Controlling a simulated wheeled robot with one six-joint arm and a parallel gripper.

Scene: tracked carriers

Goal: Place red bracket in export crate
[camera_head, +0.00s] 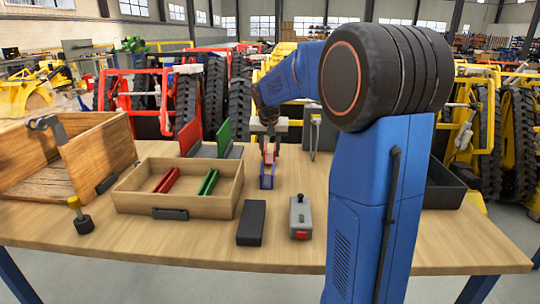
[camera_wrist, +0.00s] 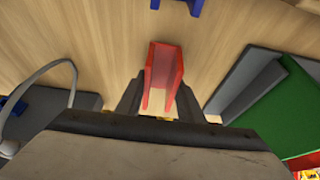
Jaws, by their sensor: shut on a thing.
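A red bracket, a U-shaped channel, sits between the fingers of my gripper (camera_wrist: 157,92) in the wrist view, where the bracket (camera_wrist: 164,70) points away from the palm. My gripper (camera_head: 269,143) is shut on it. In the head view the red bracket (camera_head: 269,154) is small, above the table and close over a blue bracket (camera_head: 266,181). I cannot tell the exact gap between them. A tall-sided wooden crate (camera_head: 98,150) stands open at the far left, probably the export crate. No label on it is readable.
A shallow wooden tray (camera_head: 226,205) holds a red and a green bracket. Red and green panels (camera_head: 224,138) stand behind it. A dark tray (camera_head: 447,187) is partly behind my arm.

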